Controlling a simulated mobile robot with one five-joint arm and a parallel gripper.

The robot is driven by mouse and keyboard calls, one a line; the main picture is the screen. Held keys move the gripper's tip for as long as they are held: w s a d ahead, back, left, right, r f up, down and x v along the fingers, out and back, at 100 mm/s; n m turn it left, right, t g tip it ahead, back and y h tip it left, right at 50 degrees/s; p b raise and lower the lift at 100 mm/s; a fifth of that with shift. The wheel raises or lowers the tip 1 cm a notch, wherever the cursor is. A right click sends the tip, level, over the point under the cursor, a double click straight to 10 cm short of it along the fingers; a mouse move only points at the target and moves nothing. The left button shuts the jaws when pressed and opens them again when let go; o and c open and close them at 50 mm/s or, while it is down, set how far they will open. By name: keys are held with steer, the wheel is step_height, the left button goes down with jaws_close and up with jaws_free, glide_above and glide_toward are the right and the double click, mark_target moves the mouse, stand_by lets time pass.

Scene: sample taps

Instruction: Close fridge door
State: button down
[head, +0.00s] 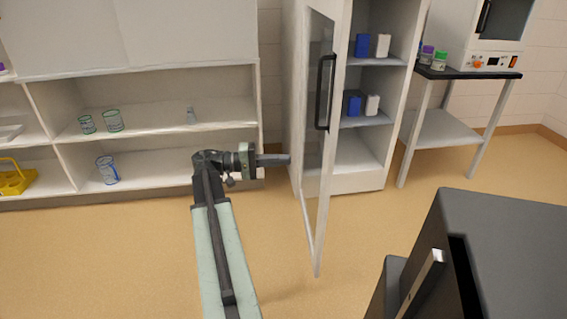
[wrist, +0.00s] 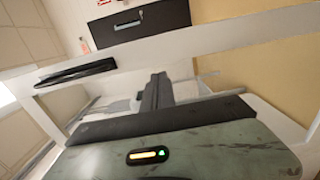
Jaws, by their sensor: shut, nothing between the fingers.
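The white fridge (head: 362,181) stands at the back with its glass-paned door (head: 319,165) swung wide open toward me. A black vertical handle (head: 326,92) is on the door's upper part. My gripper (head: 288,159) is shut and empty, level with the door's middle, just left of the door and pointing right at it. I cannot tell whether it touches the door. In the wrist view my gripper (wrist: 157,90) points at the white door frame (wrist: 210,50), and the dark handle (wrist: 75,72) is at upper left.
Inside the fridge are blue and white boxes (head: 363,45) on shelves. A side table (head: 440,128) carries a machine and bottles. A dark grey block (head: 500,250) is at front right. The floor left of the door is clear.

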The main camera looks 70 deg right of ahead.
mark_target(324, 158)
steer(key=x, duration=1)
steer(key=shift+s, duration=0.25)
